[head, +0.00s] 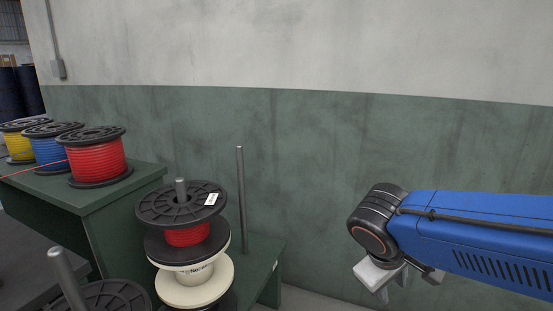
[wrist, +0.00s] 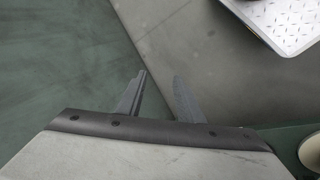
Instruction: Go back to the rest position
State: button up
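My gripper shows in the wrist view (wrist: 158,82), with its two fingers apart and nothing between them. Below the fingers there is only wall and bare floor. In the head view my blue arm reaches in from the right, and the gripper (head: 383,292) hangs low at its end, partly cut off by the lower edge. It is to the right of the spool stand and apart from it.
A stack of spools, a red one (head: 188,237) above a cream one (head: 195,284), sits on a post. A bare metal post (head: 242,200) stands beside it. Red (head: 97,160), blue (head: 52,150) and yellow (head: 17,145) spools stand on the green bench (head: 120,195). A metal plate (wrist: 288,20) shows in the wrist view.

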jog(key=s+d+f+m+t+y, duration=0.1)
jog(key=s+d+m+y, duration=0.3)
jog(key=s, duration=0.3)
jog(key=shift+s+f+m, duration=0.3)
jog(key=shift+m, duration=0.4)
